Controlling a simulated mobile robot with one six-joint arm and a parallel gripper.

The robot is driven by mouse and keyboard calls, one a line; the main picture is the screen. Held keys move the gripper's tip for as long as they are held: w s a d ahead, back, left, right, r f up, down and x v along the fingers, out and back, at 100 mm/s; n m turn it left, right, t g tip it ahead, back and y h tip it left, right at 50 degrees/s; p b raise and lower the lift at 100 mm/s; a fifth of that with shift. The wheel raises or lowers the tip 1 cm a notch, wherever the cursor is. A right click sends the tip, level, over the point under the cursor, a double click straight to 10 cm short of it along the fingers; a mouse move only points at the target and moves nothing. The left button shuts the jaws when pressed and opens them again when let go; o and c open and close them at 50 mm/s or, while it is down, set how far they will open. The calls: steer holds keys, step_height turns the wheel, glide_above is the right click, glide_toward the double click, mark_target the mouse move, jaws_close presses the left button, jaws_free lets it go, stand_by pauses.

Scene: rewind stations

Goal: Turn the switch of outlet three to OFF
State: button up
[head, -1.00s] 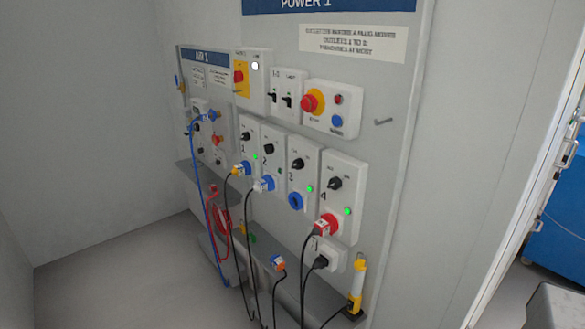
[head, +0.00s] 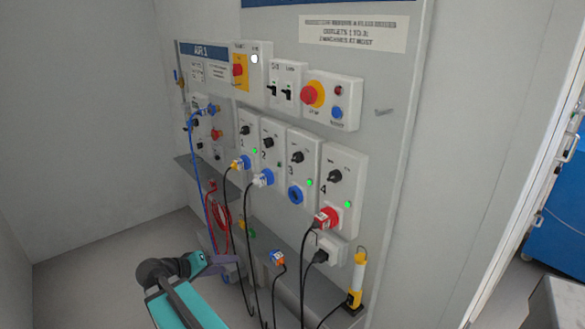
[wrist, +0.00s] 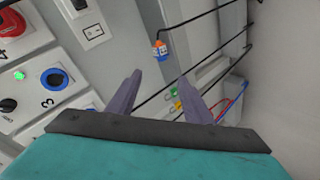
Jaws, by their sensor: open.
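Outlet three (head: 304,170) is a white box on the panel between outlets two and four. Its black rotary switch (head: 297,157) sits at the top; its pointer position is too small to read. Its green light (head: 309,182) is lit, and its blue socket (head: 296,194) has no plug. In the wrist view the blue socket (wrist: 54,79) and part of the black switch (wrist: 8,104) show at the left. My gripper (wrist: 161,82) is open and empty, its fingers apart. In the head view my gripper (head: 222,262) is low, left of and below the outlets, touching none of them.
Outlet four (head: 343,180) holds a red plug, and plugs fill outlets one and two. Black cables hang below. A loose blue and orange plug (head: 277,258) is near the grey ledge (head: 325,290). Red stop button (head: 312,94) is above. Floor at left is clear.

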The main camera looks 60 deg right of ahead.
steer(key=s+d+r+m+g+h, duration=0.1)
steer(key=d+r+m+h, duration=0.15)
steer(key=r, duration=0.45)
steer(key=s+d+r+m+h, duration=0.1)
steer(key=d+r, duration=0.3)
steer(key=r, duration=0.4)
steer(key=m+g+h+b, duration=0.1)
steer(key=m+g+h, duration=0.15)
steer(key=m, duration=0.25)
glide_toward(294, 159)
steer(key=v, duration=0.5)
steer(key=shift+w+r+g, duration=0.15)
steer(key=shift+w+g, duration=0.05)
steer(key=shift+g, duration=0.05)
steer(key=shift+d, duration=0.15)
steer(key=shift+f+p+x, duration=0.2)
steer(key=shift+p+x, duration=1.15)
steer(key=shift+x, duration=5.5)
